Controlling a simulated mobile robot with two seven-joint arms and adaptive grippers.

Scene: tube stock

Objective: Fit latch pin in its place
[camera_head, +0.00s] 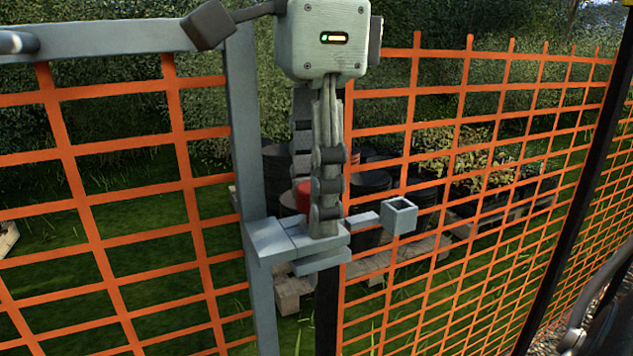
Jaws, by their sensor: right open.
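The grey latch bracket (275,240) sits where the gate post meets the neighbouring fence panel. A short arm from it carries an open square socket (398,216) on the right, and its opening looks empty. A jointed grey chain (328,170) hangs from a pale box (325,40) down to the bracket. A small red thing (303,196) shows partly behind the chain; I cannot tell whether it is part of a latch pin. No latch pin is clearly seen. My right gripper (588,325) is at the lower right edge, partly cut off, open and apart from the latch.
A grey gate frame (243,130) with orange mesh (110,145) fills the left. More orange mesh (470,150) runs right to a dark post (575,190). Behind it stand black pots (372,185) and wooden pallets (400,262). Space before the mesh right of the latch looks clear.

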